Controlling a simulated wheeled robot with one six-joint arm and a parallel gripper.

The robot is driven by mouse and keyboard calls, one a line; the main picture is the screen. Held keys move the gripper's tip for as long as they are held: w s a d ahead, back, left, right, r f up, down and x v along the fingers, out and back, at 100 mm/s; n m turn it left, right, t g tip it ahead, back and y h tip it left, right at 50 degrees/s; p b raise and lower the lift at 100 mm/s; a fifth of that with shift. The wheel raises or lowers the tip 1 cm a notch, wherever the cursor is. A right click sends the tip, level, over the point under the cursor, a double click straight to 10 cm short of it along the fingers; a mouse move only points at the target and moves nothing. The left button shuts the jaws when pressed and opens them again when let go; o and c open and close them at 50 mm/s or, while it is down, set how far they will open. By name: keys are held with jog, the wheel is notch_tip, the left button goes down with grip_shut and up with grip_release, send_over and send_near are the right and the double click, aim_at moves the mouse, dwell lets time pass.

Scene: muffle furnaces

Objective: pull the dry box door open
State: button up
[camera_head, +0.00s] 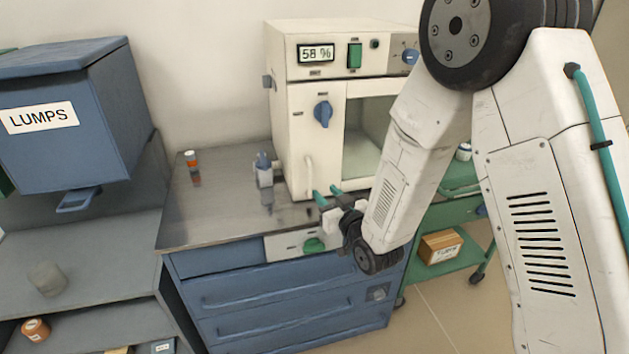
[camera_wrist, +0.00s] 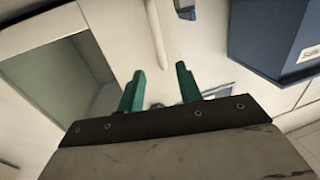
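The dry box (camera_head: 300,55) is a cream cabinet on the bench, with a display reading 58 %. My gripper (camera_head: 326,197) is in front of the door's lower part, close to the handle's lower end. In the wrist view my gripper (camera_wrist: 159,76) has its two teal fingers apart with nothing between them. The handle (camera_wrist: 157,35) shows just beyond the fingertips, roughly in line with the gap. I cannot see any contact.
A blue LUMPS bin (camera_head: 105,120) hangs at the left. A green cart (camera_head: 440,225) holding a cardboard box stands at the right.

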aim_at(311, 177)
jog(key=x, duration=0.7)
jog(key=shift+w+a+r, duration=0.1)
jog(key=shift+w+a, duration=0.1)
jog(key=shift+w, duration=0.15)
grip_shut()
